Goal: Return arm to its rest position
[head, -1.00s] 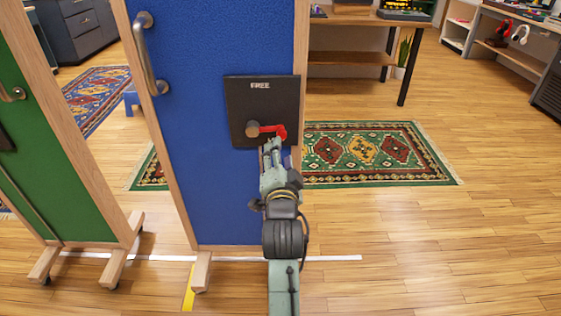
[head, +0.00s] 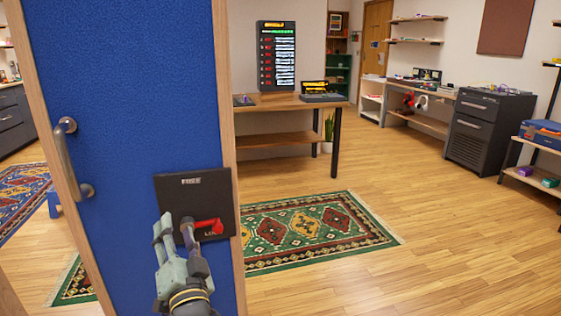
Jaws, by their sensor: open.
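My gripper (head: 173,224) is in the lower left of the head view, in front of a blue door panel (head: 140,110). Its two fingers are apart and point up toward a black plate (head: 172,190) on the panel, marked "FREE" at the top. A red lever (head: 210,227) on the plate points right. The right finger overlaps the lever's left end and hides its pivot; I cannot tell whether they touch. Nothing shows between the fingers. The rest of my arm runs out of the bottom of the frame.
A metal handle (head: 72,160) stands out from the panel's left side. A patterned green rug (head: 315,230) lies to the right. A wooden table (head: 280,102) with a screen stands behind, and a dark cabinet (head: 487,135) farther right. The wooden floor at lower right is clear.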

